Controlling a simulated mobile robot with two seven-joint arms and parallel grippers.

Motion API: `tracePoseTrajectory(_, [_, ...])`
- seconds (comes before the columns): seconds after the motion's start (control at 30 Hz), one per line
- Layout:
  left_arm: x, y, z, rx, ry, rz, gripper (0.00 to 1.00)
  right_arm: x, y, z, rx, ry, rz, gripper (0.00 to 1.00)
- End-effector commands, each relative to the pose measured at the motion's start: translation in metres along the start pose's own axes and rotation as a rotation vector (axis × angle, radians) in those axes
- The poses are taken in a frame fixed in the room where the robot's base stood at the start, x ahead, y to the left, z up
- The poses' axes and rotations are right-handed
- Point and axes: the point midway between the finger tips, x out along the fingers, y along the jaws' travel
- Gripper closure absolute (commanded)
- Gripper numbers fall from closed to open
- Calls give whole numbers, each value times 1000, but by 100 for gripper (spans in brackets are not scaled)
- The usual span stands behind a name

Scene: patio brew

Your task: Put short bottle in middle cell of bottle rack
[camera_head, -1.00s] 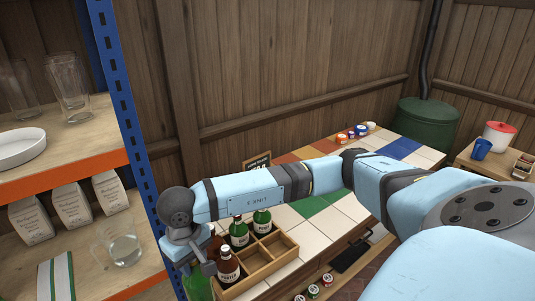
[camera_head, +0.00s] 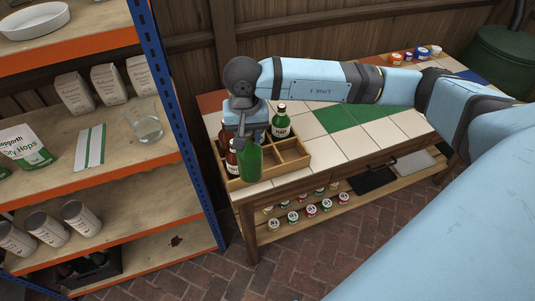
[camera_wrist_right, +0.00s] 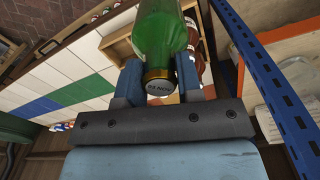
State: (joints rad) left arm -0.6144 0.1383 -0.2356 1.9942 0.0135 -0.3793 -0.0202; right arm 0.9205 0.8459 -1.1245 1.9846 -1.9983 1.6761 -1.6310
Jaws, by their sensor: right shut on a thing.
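My right gripper (camera_head: 243,134) points down and is shut on the neck of a green bottle (camera_head: 250,163). The bottle hangs upright at the front left of the wooden bottle rack (camera_head: 292,155), covering part of it; I cannot tell its exact height. In the right wrist view, the green bottle (camera_wrist_right: 160,35) and its dark cap (camera_wrist_right: 158,87) sit between the fingers, with the rack edge (camera_wrist_right: 116,45) beside it. Brown bottles (camera_head: 231,160) stand in the rack's left part, and a green labelled bottle (camera_head: 281,124) in a back cell. Front right cells look empty. My left gripper is not in view.
The rack stands on a tiled table (camera_head: 345,143) near its left end. A shelf with a blue post (camera_head: 185,115) stands close on the left. Small jars (camera_head: 311,211) line the table's lower shelf. Tiles right of the rack are clear under my arm.

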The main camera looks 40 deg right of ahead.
Motion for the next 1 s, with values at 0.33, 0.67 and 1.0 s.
tracePoseTrajectory(0.33, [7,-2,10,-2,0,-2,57,-20,9,-46,744,15,-3,100])
tracePoseTrajectory(0.67, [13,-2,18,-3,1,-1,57,-41,26,-85,1484,11,-5,100])
tracePoseTrajectory(1.0, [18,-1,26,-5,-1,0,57,-61,48,-116,2175,-7,8,100])
